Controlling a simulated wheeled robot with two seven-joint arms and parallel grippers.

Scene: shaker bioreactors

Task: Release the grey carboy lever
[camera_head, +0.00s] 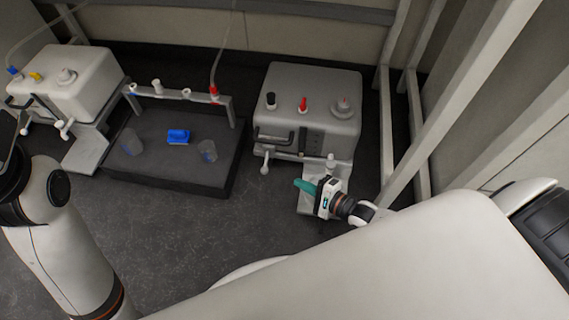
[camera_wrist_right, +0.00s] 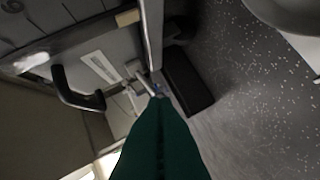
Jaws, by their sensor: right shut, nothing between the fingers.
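The grey carboy (camera_head: 335,95) stands right of centre in the head view, with a black, a red and a grey cap on top. Its front has a black handle (camera_head: 272,138), also in the wrist view (camera_wrist_right: 72,92). A pale lever (camera_head: 265,161) with a rounded end hangs at its lower left; another pale upright part (camera_head: 330,162) is at its lower right. My right gripper (camera_head: 300,186) has teal fingers, shut and empty, low in front of the carboy's right part. In the wrist view the fingers (camera_wrist_right: 160,102) point towards a small pale part; contact cannot be told. My left gripper is out of view.
A dark bench (camera_head: 165,180) holds two clear cups and a blue piece (camera_head: 178,136), with a grey rack behind. A white carboy (camera_head: 70,85) stands at far left. Grey frame posts (camera_head: 390,130) rise close to the right of the carboy. The floor in front is clear.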

